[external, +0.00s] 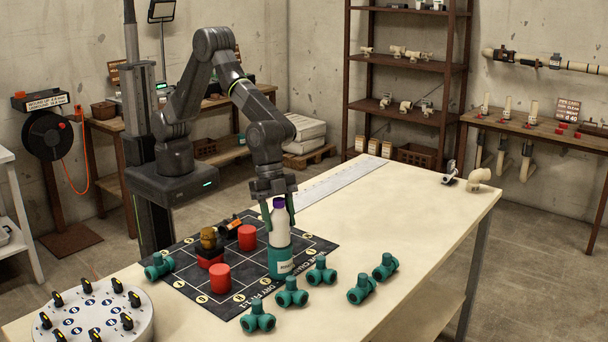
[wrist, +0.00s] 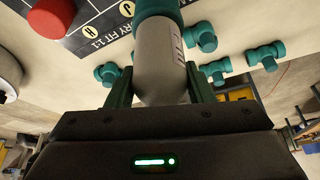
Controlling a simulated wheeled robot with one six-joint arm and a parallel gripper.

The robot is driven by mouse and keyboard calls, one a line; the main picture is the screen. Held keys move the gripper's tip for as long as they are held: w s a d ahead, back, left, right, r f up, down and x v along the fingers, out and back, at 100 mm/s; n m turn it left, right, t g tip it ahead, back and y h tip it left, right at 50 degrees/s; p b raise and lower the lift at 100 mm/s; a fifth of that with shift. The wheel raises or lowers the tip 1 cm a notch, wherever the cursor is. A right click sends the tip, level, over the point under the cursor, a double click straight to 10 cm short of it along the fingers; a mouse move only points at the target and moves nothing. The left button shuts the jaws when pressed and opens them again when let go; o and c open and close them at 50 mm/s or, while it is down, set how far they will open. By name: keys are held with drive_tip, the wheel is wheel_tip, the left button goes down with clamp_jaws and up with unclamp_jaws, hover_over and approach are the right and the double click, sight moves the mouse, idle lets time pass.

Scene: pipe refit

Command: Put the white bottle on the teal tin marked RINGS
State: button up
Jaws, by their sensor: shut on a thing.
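The white bottle (external: 279,226) with a purple cap stands upright at the teal tin (external: 281,264), its lower end at the tin's top. The tin stands on the black mat, and its label is too small to read for sure. My gripper (external: 279,204) points down with its green fingers on both sides of the bottle and is shut on it. In the wrist view the bottle (wrist: 158,60) lies between the fingers, with the teal tin (wrist: 158,8) directly beyond it. I cannot tell whether the bottle rests fully on the tin or hangs just above it.
Red cylinders (external: 220,278) and an amber-topped object (external: 209,240) stand on the black gridded mat (external: 188,285). Several teal pipe fittings (external: 321,271) lie right and in front of the tin. A round white dial tray (external: 95,315) is front left. The table's right side (external: 410,215) is mostly clear.

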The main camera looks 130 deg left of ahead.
drive_tip(key=shift+f, duration=0.1)
drive_tip(key=o, duration=1.1)
drive_tip(key=shift+r, duration=0.3)
drive_tip(key=b+v, duration=0.2)
drive_tip(key=v, duration=0.9)
drive_tip(key=shift+s+r, duration=0.2)
drive_tip(key=shift+r, duration=0.15)
